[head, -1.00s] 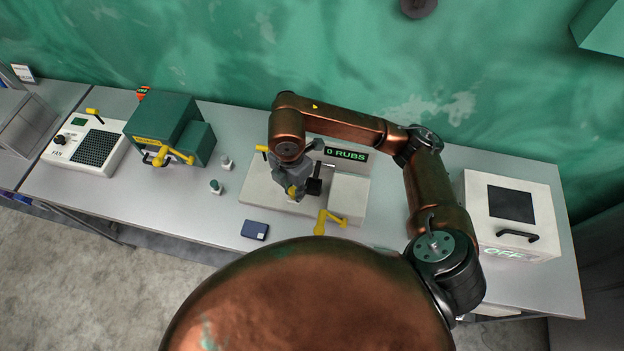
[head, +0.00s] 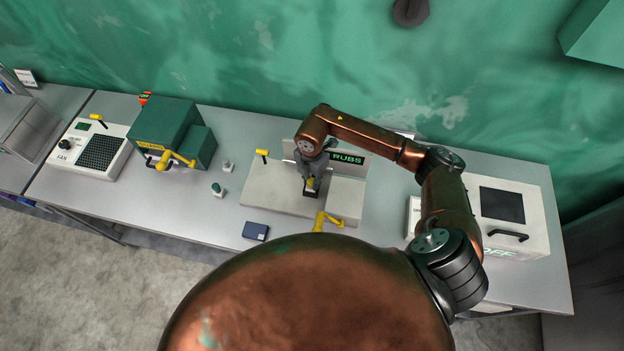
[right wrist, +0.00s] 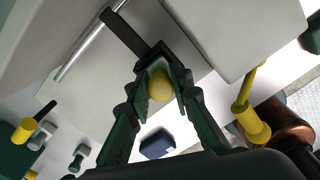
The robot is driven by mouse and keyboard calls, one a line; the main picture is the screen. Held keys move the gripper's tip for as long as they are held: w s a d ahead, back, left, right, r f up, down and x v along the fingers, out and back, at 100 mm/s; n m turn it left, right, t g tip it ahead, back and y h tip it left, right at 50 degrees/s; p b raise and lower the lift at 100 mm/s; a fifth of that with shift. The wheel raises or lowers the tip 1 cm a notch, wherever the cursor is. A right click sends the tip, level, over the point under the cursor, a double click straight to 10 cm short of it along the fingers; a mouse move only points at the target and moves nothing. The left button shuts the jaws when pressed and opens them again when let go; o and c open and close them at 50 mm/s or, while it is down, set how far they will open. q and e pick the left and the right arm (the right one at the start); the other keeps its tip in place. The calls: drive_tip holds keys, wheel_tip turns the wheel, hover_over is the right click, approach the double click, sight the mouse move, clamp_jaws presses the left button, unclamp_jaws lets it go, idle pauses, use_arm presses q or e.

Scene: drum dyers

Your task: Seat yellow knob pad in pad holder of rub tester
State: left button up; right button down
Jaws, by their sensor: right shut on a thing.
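The rub tester (head: 265,197) is a pale flat base with a raised block and a "RUBS" display behind it. My right gripper (head: 311,181) is shut on the yellow knob pad (head: 309,184) above the base. The pad's round yellow knob shows between the fingertips in the right wrist view (right wrist: 161,86). The black pad holder (head: 312,193) is right at the fingertips, and its dark bar shows in the right wrist view (right wrist: 124,33). The pad's underside is hidden, so I cannot tell whether it sits in the holder. My left gripper is out of view.
A yellow crank handle (head: 325,220) stands at the tester's front right. A dark blue block (head: 256,231) lies in front. Two small grey-topped pieces, one here (head: 218,190), stand left. A green machine (head: 165,132), fan (head: 98,150) and white box (head: 508,215) flank it.

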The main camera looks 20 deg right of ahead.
drive_tip(key=shift+f, duration=0.35)
drive_tip(key=shift+f, duration=0.2)
drive_tip(key=c, duration=1.7)
unclamp_jaws()
drive_tip(key=shift+r, duration=0.1)
drive_tip(key=shift+c, duration=0.2)
